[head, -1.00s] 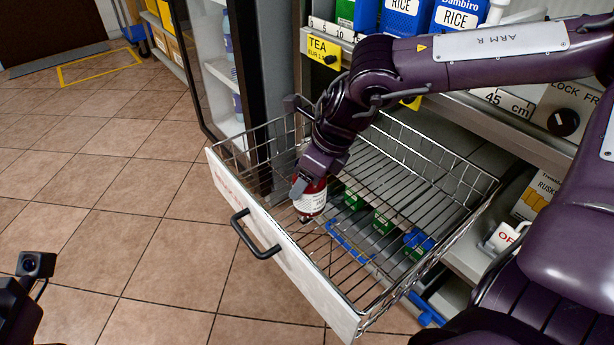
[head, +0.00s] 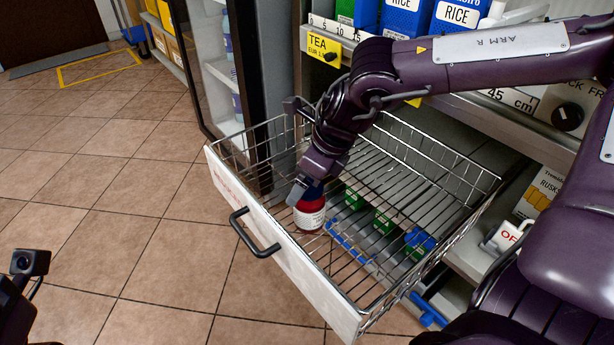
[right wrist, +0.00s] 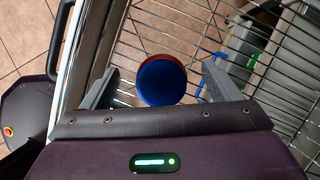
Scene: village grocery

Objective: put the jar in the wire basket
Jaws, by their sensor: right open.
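The jar (head: 309,214) has red contents, a white label and a blue lid. It stands upright inside the wire basket (head: 431,152), near the basket's white front panel. In the right wrist view the jar's blue lid (right wrist: 162,81) shows from above, between the two fingers and apart from both. My right gripper (head: 305,190) is open just above and around the top of the jar; it also shows in the right wrist view (right wrist: 160,88). My left arm shows only in part at the lower left edge, and its fingers are out of view.
The basket is pulled out like a drawer, with a black handle (head: 254,232) on its front panel. Green boxes (head: 384,221) show below the basket's wires. Shelves with rice boxes (head: 457,15) stand behind. The tiled floor at left is clear.

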